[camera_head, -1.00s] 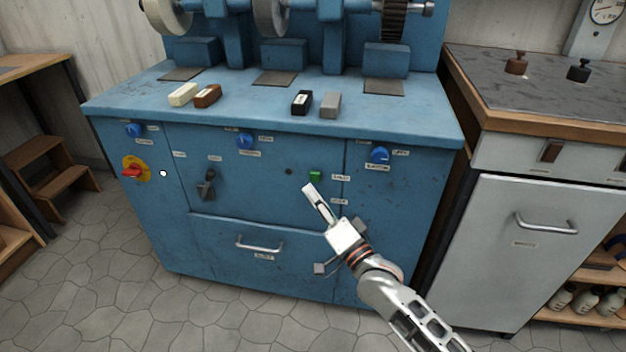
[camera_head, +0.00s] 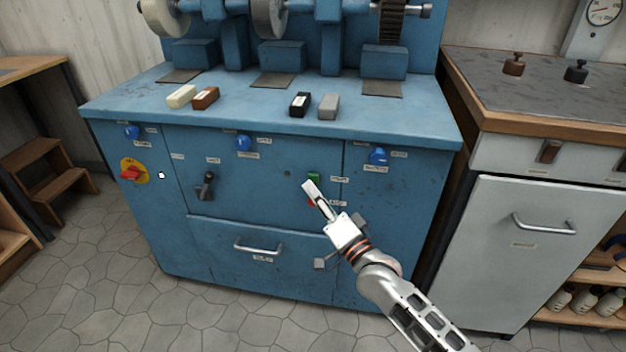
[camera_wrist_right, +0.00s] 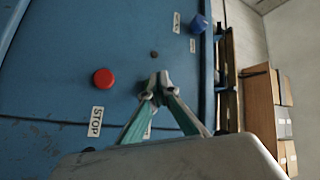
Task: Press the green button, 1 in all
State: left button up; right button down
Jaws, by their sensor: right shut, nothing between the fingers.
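The green button (camera_head: 314,177) is on the blue machine's front panel, right of the middle, beside a small white label. My right gripper (camera_head: 308,187) is shut and empty, its tips overlapping the green button's lower left edge in the head view. I cannot tell whether they touch it. A red button (camera_wrist_right: 103,78) with a STOP label is left of the fingertips in that view. My left gripper is not in view.
The blue machine (camera_head: 270,118) also carries a red-and-yellow switch (camera_head: 133,172), a black lever switch (camera_head: 205,186), blue knobs (camera_head: 243,143) and a drawer handle (camera_head: 258,248). Several small blocks lie on its top. A white cabinet (camera_head: 530,265) stands at right.

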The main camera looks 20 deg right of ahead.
jog(key=shift+w, duration=0.15)
dwell(0.6)
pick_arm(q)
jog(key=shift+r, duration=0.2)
pick_arm(e)
jog(key=shift+w+d, duration=0.25)
jog(key=shift+w+d, duration=0.25)
jog(key=shift+w, duration=0.1)
dwell(0.9)
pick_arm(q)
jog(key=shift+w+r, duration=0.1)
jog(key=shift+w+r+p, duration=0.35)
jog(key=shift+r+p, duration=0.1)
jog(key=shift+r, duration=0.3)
pick_arm(e)
jog(key=shift+s+a, duration=0.5)
jog(key=shift+s, duration=0.25)
